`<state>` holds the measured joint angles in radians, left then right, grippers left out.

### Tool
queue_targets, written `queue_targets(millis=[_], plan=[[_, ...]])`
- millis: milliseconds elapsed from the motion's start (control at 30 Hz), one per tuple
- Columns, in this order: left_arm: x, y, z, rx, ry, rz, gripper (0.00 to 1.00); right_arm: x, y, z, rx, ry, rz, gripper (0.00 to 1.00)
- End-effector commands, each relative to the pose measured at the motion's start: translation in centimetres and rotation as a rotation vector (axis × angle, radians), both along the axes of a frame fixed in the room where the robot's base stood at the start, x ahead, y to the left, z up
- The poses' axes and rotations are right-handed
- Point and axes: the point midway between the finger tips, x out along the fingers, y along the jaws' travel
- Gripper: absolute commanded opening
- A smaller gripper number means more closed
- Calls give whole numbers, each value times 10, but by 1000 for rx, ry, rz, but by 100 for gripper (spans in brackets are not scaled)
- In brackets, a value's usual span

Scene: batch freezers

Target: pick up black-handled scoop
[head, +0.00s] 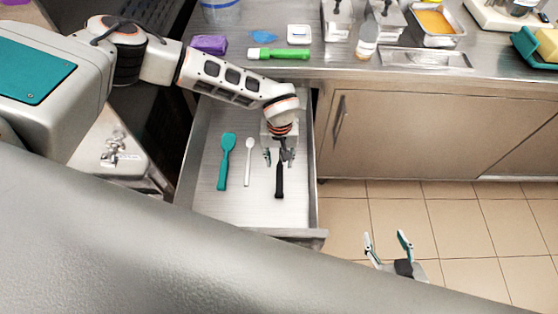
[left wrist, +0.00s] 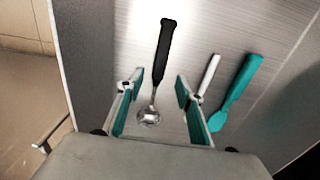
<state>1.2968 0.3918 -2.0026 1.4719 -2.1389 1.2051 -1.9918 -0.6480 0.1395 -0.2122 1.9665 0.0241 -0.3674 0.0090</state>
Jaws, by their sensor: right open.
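The black-handled scoop (head: 279,181) lies in the open drawer, its black handle pointing toward the drawer front. In the left wrist view its handle (left wrist: 165,50) and its round metal bowl (left wrist: 149,117) both show. My left gripper (head: 278,159) is over the bowl end of the scoop in the head view. In the left wrist view its open fingers (left wrist: 155,88) stand on either side of the scoop, with a gap to it. I cannot tell how far above the drawer floor they are. My right gripper (head: 388,244) is open and empty over the tiled floor.
A teal spatula (head: 226,161) and a white spoon (head: 248,162) lie left of the scoop in the drawer (head: 211,202). The drawer walls rise around them.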

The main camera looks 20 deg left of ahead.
Motion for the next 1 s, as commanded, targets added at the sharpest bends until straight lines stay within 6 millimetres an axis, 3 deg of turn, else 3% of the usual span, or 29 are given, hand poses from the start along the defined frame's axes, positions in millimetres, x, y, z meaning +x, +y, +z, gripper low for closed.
queue_targets(millis=[33, 333, 633, 933, 1000], plan=[[0, 0, -9, -1, 2, 0, 36, -1, -1, -8, -1, 2, 0, 57], [3, 0, -26, 0, 1, 3, 36, -4, -1, -27, -4, 14, 1, 57], [6, 1, -64, -1, 5, 1, 36, -12, -1, -63, -3, 35, 0, 57], [8, 1, -64, -1, 0, 2, 36, -12, -1, -64, -3, 35, 1, 57], [8, 1, -64, -1, 0, 2, 18, -12, 0, -63, -2, 33, 2, 57]])
